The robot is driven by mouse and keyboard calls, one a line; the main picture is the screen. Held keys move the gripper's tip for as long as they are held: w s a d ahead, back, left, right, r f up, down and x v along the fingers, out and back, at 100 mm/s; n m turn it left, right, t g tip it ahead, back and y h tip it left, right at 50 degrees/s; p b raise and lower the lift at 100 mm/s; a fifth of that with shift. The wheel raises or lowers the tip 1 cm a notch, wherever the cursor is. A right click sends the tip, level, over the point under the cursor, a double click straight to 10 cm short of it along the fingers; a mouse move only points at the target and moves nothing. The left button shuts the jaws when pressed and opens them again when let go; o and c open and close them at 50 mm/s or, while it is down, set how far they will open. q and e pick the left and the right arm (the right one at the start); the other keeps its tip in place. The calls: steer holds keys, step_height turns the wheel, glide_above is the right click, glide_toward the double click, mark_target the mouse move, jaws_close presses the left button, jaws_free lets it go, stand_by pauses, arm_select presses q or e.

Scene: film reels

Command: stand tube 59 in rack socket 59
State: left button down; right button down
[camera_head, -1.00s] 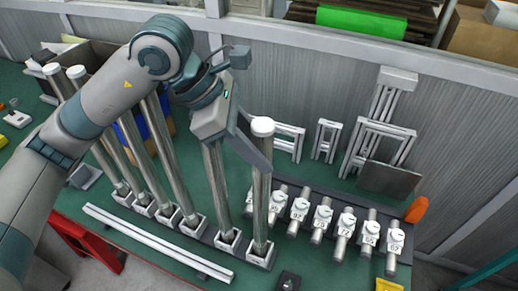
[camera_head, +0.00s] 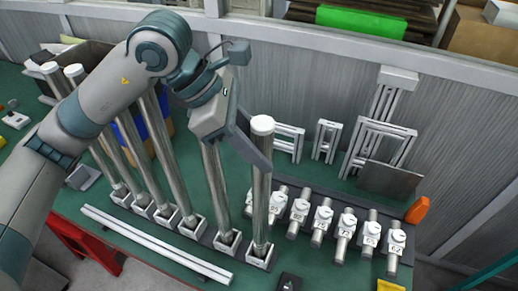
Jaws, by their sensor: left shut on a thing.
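My left gripper (camera_head: 262,160) reaches in from the upper left, its long grey finger lying across the upper part of a tall steel tube with a white cap (camera_head: 262,124). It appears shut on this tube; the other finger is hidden. The tube stands upright, its lower end at the rightmost square socket (camera_head: 260,256) of the rack. I cannot tell whether it is fully seated. Another tube (camera_head: 217,195) stands just left, its top hidden behind the gripper. I cannot read number 59 on any tube or socket. My right gripper is out of view.
More tall tubes (camera_head: 158,165) stand in the row of sockets to the left. Several short cylinders with white number tags (camera_head: 322,213) lie on a dark strip at the right. A pale rail (camera_head: 155,245) lies in front. Metal frames (camera_head: 378,140) stand behind.

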arm_select(q)
steer(key=shift+f+b, duration=0.6)
steer(key=shift+b, duration=0.2)
stand_by(0.7)
steer(key=c, duration=1.6)
jaws_free()
steer(key=p+v, duration=0.2)
steer(key=v, duration=0.9)
steer(key=shift+s, duration=0.1)
